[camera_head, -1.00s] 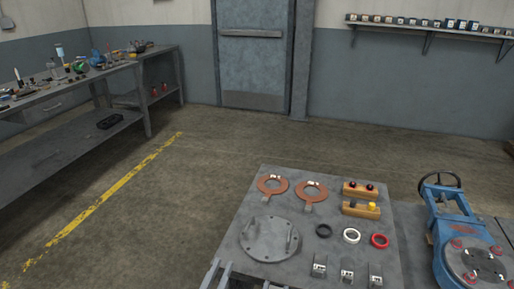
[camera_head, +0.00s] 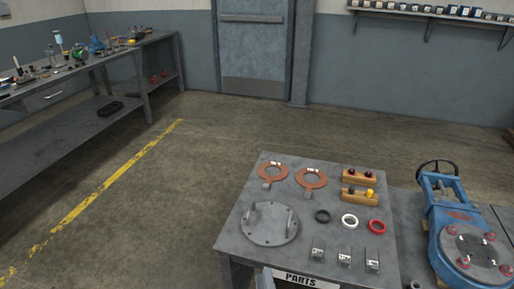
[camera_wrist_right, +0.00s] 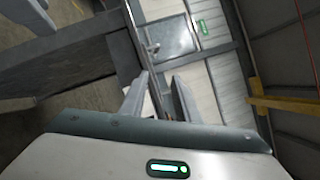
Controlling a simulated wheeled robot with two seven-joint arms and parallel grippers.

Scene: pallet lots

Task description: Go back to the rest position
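The task names no object. My right gripper shows in the right wrist view (camera_wrist_right: 160,82) with its two grey fingers apart and nothing held between them. In the head view only a small grey piece of it (camera_head: 265,279) shows at the bottom edge, in front of the parts table (camera_head: 233,243). My left gripper is not in view.
The table bears a round steel cover (camera_head: 270,224), copper-coloured rings (camera_head: 272,172), wooden holders (camera_head: 357,195), small rings (camera_head: 349,222) and metal blocks (camera_head: 344,257). A blue valve (camera_head: 455,225) stands at right. A workbench (camera_head: 95,70) is at left. Open floor lies between.

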